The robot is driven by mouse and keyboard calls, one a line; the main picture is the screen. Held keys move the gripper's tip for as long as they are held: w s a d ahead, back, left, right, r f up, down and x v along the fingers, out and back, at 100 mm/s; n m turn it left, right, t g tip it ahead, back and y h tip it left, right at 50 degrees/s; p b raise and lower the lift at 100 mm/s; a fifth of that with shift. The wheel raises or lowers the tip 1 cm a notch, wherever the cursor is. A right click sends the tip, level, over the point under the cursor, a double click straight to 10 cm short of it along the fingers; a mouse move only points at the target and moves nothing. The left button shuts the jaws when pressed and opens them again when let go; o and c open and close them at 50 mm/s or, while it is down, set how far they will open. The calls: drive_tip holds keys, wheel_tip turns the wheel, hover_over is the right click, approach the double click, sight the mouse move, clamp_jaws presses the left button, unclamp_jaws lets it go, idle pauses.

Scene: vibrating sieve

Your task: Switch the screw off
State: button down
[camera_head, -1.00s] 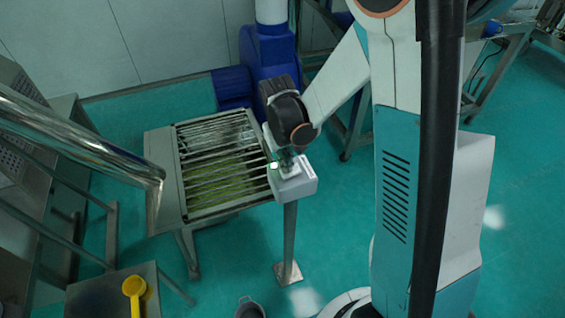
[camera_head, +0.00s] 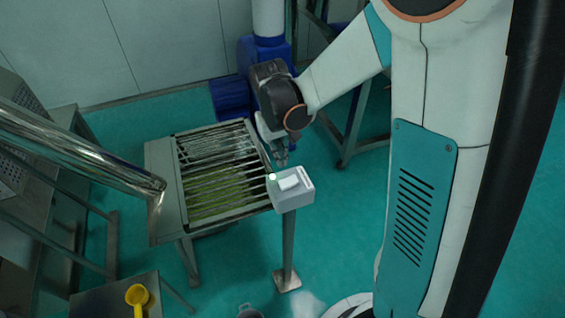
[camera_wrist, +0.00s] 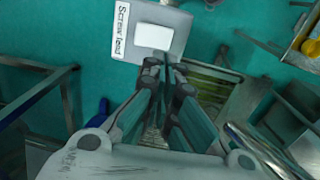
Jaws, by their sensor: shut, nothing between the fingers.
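The switch box (camera_head: 293,197) is a small pale box on a metal post, with a white rocker plate (camera_head: 289,183) on its top. In the wrist view the box (camera_wrist: 178,17) carries a label (camera_wrist: 121,30) reading "Screw feed", beside the white rocker (camera_wrist: 153,37). A small light spot shows at the box's left corner in the head view. My gripper (camera_head: 281,160) is shut and empty, just behind the box and apart from it. In the wrist view my fingertips (camera_wrist: 160,68) point toward the box, just short of the white rocker.
The slatted sieve table (camera_head: 163,187) stands directly left of the box. A shiny metal pipe (camera_head: 85,145) slants in from the left. A blue machine (camera_head: 265,55) is behind my gripper. A yellow scoop (camera_head: 137,296) lies on a low table. Open green floor lies right of the post.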

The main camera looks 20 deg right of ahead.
drive_tip(key=shift+a+r+p, duration=0.15)
drive_tip(key=shift+a+r, duration=0.05)
drive_tip(key=shift+r, duration=0.7)
drive_tip(key=shift+a+r+p, duration=0.1)
drive_tip(key=shift+a+r, duration=0.05)
drive_tip(key=shift+r, duration=0.7)
drive_tip(key=shift+a+r+p, duration=0.15)
drive_tip(key=shift+a+r, duration=0.05)
drive_tip(key=shift+r, duration=0.7)
drive_tip(key=s+r+t+y+b, duration=0.1)
drive_tip(key=s+t+b, duration=0.6)
drive_tip(key=s, duration=1)
drive_tip(key=shift+d+b, duration=0.35)
drive_tip(key=shift+b, duration=1.05)
drive_tip(key=shift+w, duration=0.1)
